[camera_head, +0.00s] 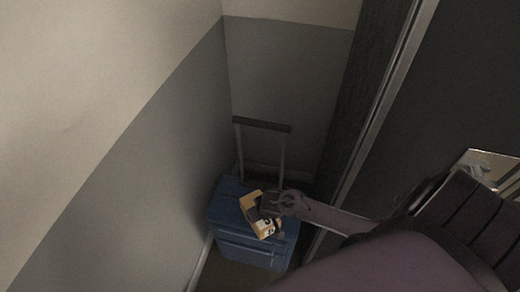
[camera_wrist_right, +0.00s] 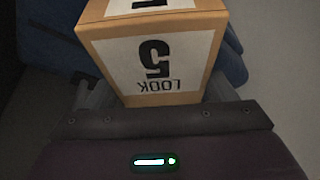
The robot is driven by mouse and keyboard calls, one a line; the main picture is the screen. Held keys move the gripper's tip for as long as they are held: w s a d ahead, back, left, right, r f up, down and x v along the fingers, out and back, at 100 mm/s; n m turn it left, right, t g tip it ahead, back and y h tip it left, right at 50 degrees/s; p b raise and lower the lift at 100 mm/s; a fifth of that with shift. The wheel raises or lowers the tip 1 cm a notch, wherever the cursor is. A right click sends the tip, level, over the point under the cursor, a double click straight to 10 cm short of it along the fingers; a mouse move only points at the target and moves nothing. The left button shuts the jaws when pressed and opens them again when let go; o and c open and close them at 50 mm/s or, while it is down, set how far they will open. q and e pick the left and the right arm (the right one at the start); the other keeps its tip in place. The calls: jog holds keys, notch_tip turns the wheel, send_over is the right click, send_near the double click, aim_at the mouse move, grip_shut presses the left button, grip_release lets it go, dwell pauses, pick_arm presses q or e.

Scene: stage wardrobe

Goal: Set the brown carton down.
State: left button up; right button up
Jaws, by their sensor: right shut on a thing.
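The brown carton (camera_head: 265,228) has white labels. In the right wrist view the carton (camera_wrist_right: 155,62) shows "LOOK 5" upside down and fills the space between the fingers. My right gripper (camera_head: 262,207) reaches in from the right and is shut on the carton. The carton is tilted in the head view and appears over the top of a blue suitcase (camera_head: 228,218). I cannot tell whether it touches the suitcase. My left gripper is not in view.
The blue suitcase stands upright in a corner, its pull handle (camera_head: 262,125) raised behind the carton. A grey and cream wall (camera_head: 150,150) is close on the left. A dark panel with a metal edge (camera_head: 378,115) stands on the right.

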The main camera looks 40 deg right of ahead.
jog(key=shift+f, duration=0.15)
jog(key=o, duration=1.2)
jog(key=shift+c, duration=0.2)
jog(key=shift+r, duration=0.3)
jog(key=p+v, duration=0.2)
jog(key=v, duration=0.9)
jog(key=shift+s+r, duration=0.2)
jog(key=shift+r, duration=0.15)
